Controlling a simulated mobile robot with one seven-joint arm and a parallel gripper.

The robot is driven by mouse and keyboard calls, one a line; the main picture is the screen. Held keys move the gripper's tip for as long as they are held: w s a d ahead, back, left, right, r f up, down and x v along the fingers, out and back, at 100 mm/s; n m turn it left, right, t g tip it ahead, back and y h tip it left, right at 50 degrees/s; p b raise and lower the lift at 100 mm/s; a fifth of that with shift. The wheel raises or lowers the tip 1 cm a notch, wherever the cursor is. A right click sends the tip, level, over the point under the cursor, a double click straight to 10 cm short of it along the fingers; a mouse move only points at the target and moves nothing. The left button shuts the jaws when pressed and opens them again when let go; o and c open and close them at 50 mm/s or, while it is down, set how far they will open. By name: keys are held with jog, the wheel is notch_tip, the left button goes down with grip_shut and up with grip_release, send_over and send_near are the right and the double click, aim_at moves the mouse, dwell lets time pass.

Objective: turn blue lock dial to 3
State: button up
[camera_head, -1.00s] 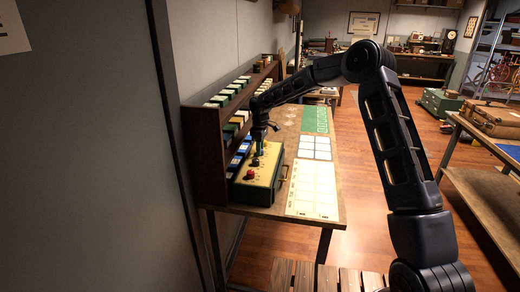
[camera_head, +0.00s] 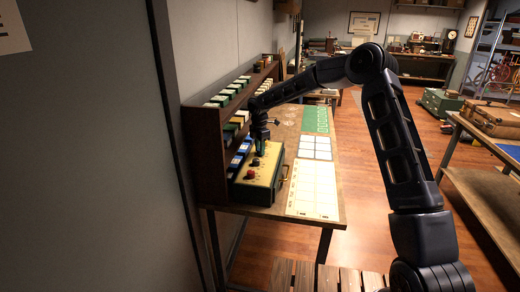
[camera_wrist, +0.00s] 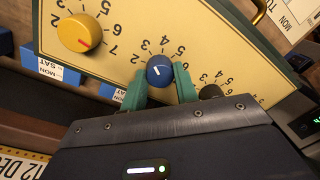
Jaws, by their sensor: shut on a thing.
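The blue lock dial (camera_wrist: 160,71) sits on the yellow face of the lock box (camera_wrist: 115,75), between the two green fingertips of my gripper (camera_wrist: 160,85), which is shut on it. In the head view my gripper (camera_head: 261,147) reaches down onto the far part of the lock box (camera_head: 265,176). The blue dial is hidden there by the gripper.
A yellow dial (camera_wrist: 80,33) with a red mark and a black dial (camera_wrist: 210,92) flank the blue one. A red dial (camera_head: 250,174) is at the box's near end. A wooden shelf rack (camera_head: 207,150) stands close left. White sheets (camera_head: 313,188) lie to the right.

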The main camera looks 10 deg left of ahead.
jog(key=shift+d+n, duration=0.1)
jog(key=shift+n, duration=0.5)
jog(key=o, duration=1)
jog(key=r, duration=1)
jog(key=shift+w+a+r, duration=0.2)
jog(key=shift+a+r, duration=0.05)
jog(key=shift+r, duration=0.1)
jog(key=shift+d, duration=0.1)
